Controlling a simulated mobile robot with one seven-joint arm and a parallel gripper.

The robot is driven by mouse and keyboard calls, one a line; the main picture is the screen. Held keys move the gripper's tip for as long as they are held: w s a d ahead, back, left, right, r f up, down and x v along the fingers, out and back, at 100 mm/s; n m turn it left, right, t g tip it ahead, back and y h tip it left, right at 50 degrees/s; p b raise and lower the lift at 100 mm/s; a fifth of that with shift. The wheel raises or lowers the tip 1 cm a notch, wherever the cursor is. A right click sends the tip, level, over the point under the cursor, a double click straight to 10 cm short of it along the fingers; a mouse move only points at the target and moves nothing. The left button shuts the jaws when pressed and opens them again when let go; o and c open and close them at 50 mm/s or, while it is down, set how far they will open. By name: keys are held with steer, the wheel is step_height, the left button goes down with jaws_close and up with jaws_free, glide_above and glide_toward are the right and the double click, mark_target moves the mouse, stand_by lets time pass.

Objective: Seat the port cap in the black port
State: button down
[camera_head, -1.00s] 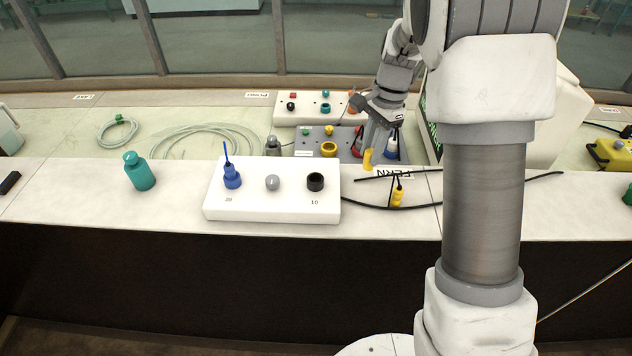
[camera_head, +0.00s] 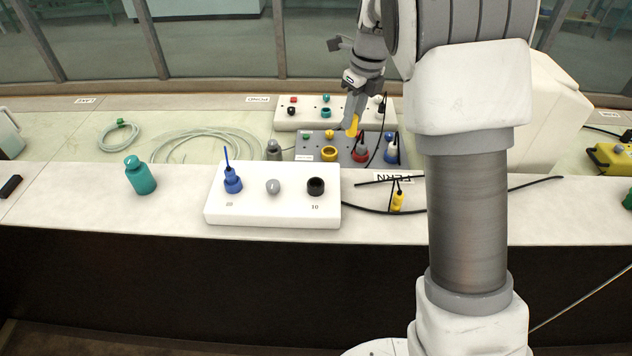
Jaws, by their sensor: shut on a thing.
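My gripper (camera_head: 355,110) is shut on a yellow piece (camera_head: 352,126), which looks like the port cap. It points down and hangs over the grey panel, behind and to the right of the white block (camera_head: 250,211). The black port (camera_head: 316,186) is a dark round socket at the right end of the white block, beside the label 10. Its opening faces up and looks empty. The yellow piece is apart from the port. The fingers hide part of the yellow piece.
The white block also bears a blue plug (camera_head: 233,181) and a grey knob (camera_head: 273,186). A teal bottle (camera_head: 140,176) stands left; black cable (camera_head: 480,198) lies right.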

steer(key=s+a+f, duration=0.4)
steer(key=s+a, duration=0.1)
steer(key=s+a+f, duration=0.2)
steer(key=a, duration=0.1)
steer(key=shift+s+f+p, duration=0.15)
steer(key=shift+p, duration=0.15)
steer(key=shift+f, duration=2.1)
steer(key=shift+f, duration=0.2)
steer(key=c, duration=0.6)
jaws_free()
steer(key=shift+c, duration=0.2)
steer(key=shift+r, duration=0.15)
